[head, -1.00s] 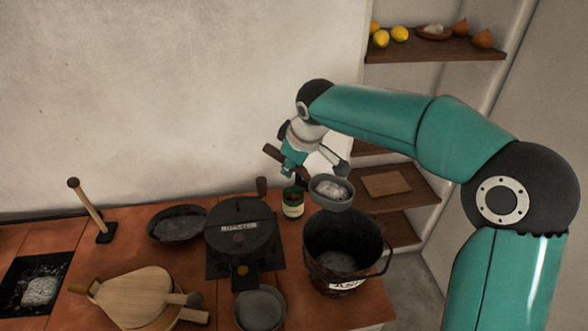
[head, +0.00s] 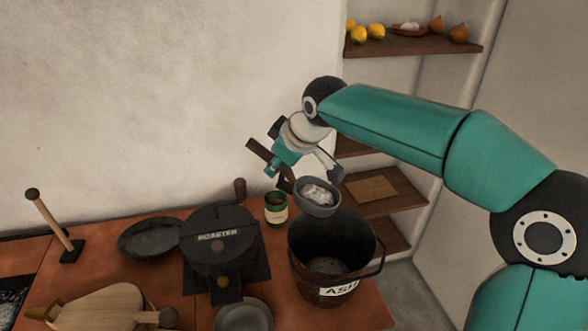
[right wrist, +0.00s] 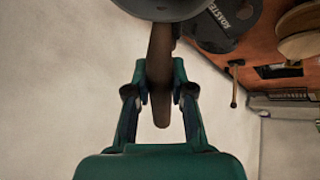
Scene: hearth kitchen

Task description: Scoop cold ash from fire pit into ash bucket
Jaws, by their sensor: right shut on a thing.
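My right gripper (head: 283,165) is shut on the brown wooden handle of a scoop (head: 318,208). The handle (right wrist: 160,85) also shows between the fingers in the right wrist view. The scoop's grey bowl holds pale grey ash (head: 319,193) and is roughly level. It is above the back rim of the dark ash bucket (head: 318,288), which has a white label and some grey ash on its bottom. The fire pit (head: 10,298) is cut off at the left edge of the head view. My left gripper is not in view.
A black roaster (head: 222,245), a dark pan (head: 150,237), a green jar (head: 276,208) and a grey bowl (head: 243,318) stand left of the bucket. Wooden bellows (head: 100,310) lie at the front left. Shelves (head: 385,190) stand behind the bucket on the right.

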